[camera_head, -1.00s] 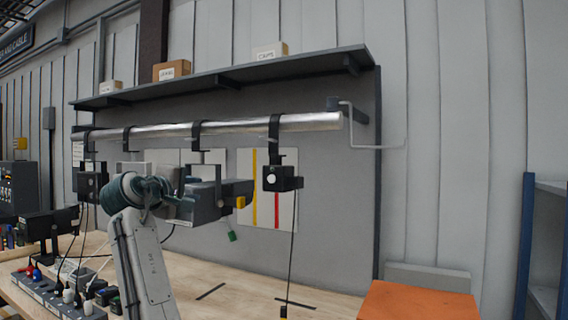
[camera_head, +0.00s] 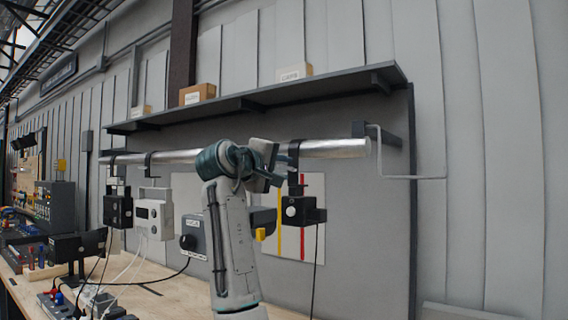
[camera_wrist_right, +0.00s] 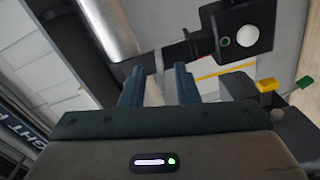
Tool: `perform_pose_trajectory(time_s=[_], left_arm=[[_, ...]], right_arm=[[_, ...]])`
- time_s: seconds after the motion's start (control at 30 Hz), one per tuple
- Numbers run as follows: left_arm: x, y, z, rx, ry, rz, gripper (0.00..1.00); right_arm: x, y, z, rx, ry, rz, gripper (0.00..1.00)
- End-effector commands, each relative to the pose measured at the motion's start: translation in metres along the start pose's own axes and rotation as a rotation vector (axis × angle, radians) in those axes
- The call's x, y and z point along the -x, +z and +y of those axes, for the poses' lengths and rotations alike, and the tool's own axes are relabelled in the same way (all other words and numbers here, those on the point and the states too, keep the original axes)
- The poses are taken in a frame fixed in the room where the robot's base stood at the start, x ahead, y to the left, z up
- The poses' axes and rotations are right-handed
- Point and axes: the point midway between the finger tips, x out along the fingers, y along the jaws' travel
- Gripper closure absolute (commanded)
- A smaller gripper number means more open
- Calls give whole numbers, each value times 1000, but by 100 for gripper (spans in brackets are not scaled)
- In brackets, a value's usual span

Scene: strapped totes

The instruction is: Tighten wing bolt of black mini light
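A small black light (camera_head: 303,208) with a round pale lens hangs by a dark clamp from the silver bar (camera_head: 335,148), near its right end. It also shows at the top right of the right wrist view (camera_wrist_right: 255,15). A similar black light (camera_head: 118,210) hangs at the bar's left. My right gripper (camera_head: 277,167) is at bar height, beside the right light's clamp. In the right wrist view its two fingers (camera_wrist_right: 158,86) stand apart with nothing visibly held. I cannot make out the wing bolt clearly. My left gripper is not in view.
A white box-shaped unit (camera_head: 153,214) and a grey unit with a knob (camera_head: 193,236) hang left of my arm. A shelf (camera_head: 260,98) with small boxes runs above the bar. A bent rod (camera_head: 410,177) sticks out at the right. A cable hangs below the right light.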

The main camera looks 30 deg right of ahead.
Motion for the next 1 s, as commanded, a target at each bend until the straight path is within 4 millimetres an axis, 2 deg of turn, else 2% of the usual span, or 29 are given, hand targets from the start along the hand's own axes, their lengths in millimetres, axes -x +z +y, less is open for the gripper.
perform_pose_trajectory(time_s=[0.07,0.2,0.43,0.57,0.6,1.0], left_arm=[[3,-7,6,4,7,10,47],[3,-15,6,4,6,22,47],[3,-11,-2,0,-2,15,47],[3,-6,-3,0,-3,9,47],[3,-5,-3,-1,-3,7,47],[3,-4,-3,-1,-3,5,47]], right_arm=[[-7,0,1,1,0,0,72],[-12,0,0,1,0,0,72],[-12,0,-1,1,0,1,72],[-12,0,-1,1,0,1,97],[-12,0,-1,0,0,1,100],[-12,0,-1,-45,-1,1,100]])
